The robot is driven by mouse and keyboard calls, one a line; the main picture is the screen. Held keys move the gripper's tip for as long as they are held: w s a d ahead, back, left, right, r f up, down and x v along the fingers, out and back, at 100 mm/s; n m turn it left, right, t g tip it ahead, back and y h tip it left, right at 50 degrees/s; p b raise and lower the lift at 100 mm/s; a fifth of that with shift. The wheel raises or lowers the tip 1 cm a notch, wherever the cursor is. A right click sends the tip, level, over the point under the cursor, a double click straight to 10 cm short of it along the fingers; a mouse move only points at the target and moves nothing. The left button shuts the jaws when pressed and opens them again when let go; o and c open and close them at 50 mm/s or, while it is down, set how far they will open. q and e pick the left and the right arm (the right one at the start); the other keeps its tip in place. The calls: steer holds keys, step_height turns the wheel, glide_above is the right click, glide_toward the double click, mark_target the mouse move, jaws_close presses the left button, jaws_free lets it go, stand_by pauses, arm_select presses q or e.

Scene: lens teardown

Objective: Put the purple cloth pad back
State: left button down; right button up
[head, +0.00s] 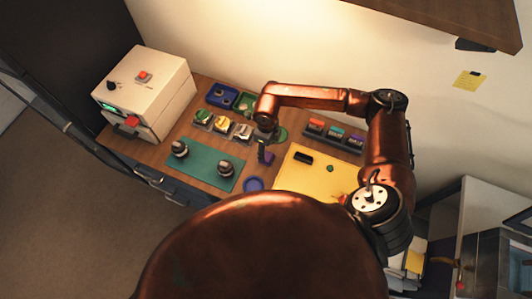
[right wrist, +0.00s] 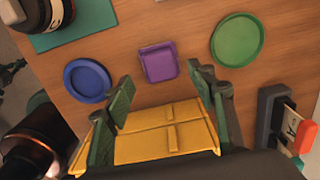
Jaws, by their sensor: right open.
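A purple square piece (right wrist: 159,62) with a raised-looking edge lies on the wooden bench between the blue dish and the green dish in the right wrist view. I cannot tell whether it is the cloth pad itself or a shallow holder for it. In the head view, a small purple patch (head: 268,157) shows beside my right gripper (head: 263,150), which partly covers that spot. In the right wrist view my right gripper (right wrist: 164,95) is open, its green fingers apart, with the purple piece beyond the tips and not touched. My left gripper is in neither view.
A blue dish (head: 253,184) and a green dish (right wrist: 238,39) lie either side. A teal mat (head: 205,172) with dark cylinders is left, a yellow mat (head: 318,190) right. A rack (head: 322,141) stands behind; a white box (head: 150,95) stands at the far left.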

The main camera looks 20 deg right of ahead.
step_height(320, 180, up, 7)
steer(key=shift+b, duration=0.45)
